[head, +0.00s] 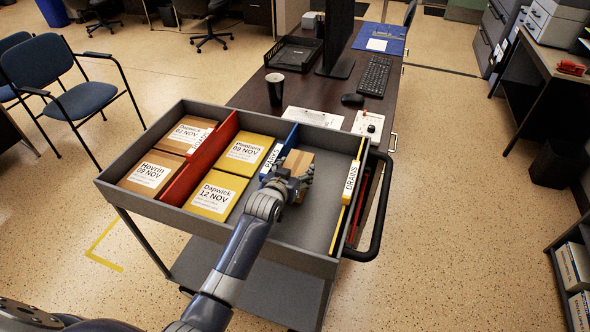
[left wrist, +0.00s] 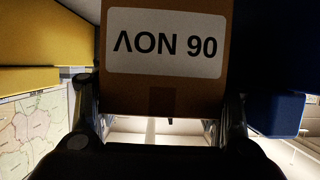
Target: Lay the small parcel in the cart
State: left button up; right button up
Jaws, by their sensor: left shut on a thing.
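The small parcel (head: 298,162) is a brown box. My left gripper (head: 290,187) is shut on it, over the cart's compartment between the blue PARKS divider (head: 272,163) and the yellow DRAINS divider (head: 349,182). I cannot tell whether the parcel touches the cart floor. In the left wrist view the parcel (left wrist: 162,85) sits between both fingers, its white label reading 06 NOV upside down. The cart (head: 310,262) is a grey tray on legs with a lower shelf. My right gripper is not in view.
Brown parcels (head: 152,172) lie left of the red divider (head: 201,160). Yellow parcels (head: 212,195) lie between the red and blue dividers. Behind the cart, a desk (head: 258,93) holds a black cup (head: 274,86) and keyboard (head: 373,76). The compartment floor right of my gripper is clear.

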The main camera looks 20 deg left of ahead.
pick_arm(q)
jog(key=shift+r, duration=0.1)
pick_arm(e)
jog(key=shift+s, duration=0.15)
pick_arm(q)
jog(key=o, duration=1.4)
jog(key=shift+c, duration=0.2)
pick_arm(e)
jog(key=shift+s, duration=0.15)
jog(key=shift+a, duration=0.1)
pick_arm(q)
jog(key=shift+s, duration=0.15)
jog(key=v, duration=1.1)
jog(key=shift+s+r, duration=0.25)
jog(key=shift+s, duration=0.05)
